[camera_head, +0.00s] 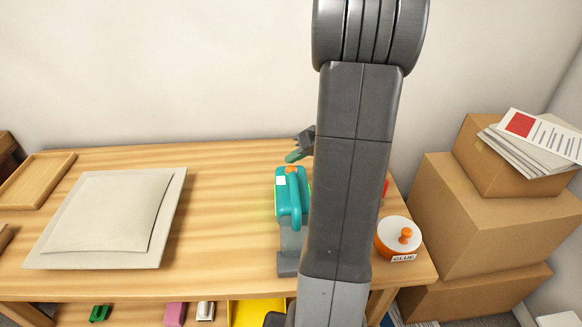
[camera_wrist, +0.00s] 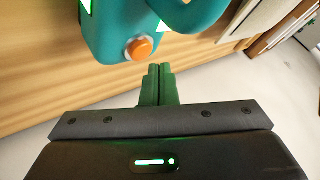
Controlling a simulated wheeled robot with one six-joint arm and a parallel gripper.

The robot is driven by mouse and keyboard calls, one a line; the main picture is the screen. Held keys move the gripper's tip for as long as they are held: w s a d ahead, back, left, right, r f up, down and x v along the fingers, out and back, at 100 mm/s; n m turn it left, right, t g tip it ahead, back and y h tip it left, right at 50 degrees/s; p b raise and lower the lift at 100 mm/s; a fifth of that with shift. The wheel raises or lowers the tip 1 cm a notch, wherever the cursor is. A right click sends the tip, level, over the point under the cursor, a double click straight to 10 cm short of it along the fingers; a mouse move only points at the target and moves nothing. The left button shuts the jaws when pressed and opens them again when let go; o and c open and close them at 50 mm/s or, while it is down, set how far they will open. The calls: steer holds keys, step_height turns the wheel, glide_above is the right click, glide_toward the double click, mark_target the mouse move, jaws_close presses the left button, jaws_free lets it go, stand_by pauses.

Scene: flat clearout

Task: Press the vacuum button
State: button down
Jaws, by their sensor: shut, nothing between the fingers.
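The vacuum (camera_head: 292,200) is a teal handheld unit with a grey lower part, standing on the wooden table. Its orange round button (camera_head: 291,170) is on the top end. In the wrist view the button (camera_wrist: 139,48) shows on the teal body (camera_wrist: 108,28), just beyond and slightly left of my fingertips. My gripper (camera_head: 296,156) is at the button end of the vacuum, partly hidden by my arm. In the wrist view my gripper (camera_wrist: 159,70) has its green fingers together and empty. A small gap shows between fingertips and button; whether they touch is not clear.
My arm hides part of the table right of the vacuum. A grey cushioned panel (camera_head: 110,212) and wooden tray (camera_head: 36,180) lie left. Cardboard boxes (camera_head: 490,215) are stacked right of the table.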

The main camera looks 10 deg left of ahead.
mark_target(295, 170)
step_height(295, 170, up, 6)
steer(key=p, duration=0.3)
stand_by(0.4)
